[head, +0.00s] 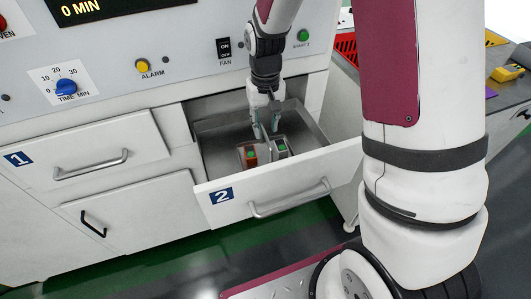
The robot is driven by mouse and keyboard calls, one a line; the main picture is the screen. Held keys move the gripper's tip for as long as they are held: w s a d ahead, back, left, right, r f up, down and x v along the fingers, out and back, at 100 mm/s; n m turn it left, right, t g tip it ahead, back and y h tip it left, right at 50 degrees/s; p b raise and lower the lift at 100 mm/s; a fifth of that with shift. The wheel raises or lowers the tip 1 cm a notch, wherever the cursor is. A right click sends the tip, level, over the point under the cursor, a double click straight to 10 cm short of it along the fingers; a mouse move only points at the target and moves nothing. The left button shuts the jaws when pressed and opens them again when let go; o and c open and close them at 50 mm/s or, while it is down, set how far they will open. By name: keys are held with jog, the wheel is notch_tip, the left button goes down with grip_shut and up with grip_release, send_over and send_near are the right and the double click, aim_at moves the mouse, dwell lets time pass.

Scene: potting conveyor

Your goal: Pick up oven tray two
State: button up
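An open drawer labelled 2 (219,195) juts out from the machine front. I cannot tell whether either item is oven tray two. My gripper (266,134) points down into the drawer, with its two fingers apart and their tips at the items. Whether it is touching or gripping anything between the fingers is not clear.
A shut drawer labelled 1 (85,150) and a cupboard door with a black handle (135,220) are to the left. The drawer 2 front has a metal bar handle (289,198). A panel with knobs and buttons is above. My arm hides much of the right side.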

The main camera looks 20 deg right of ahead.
aim_at(266, 135)
jog(key=shift+w+d+f, duration=0.1)
jog(key=shift+w+f, duration=0.05)
jog(key=shift+f, duration=2.45)
grip_shut()
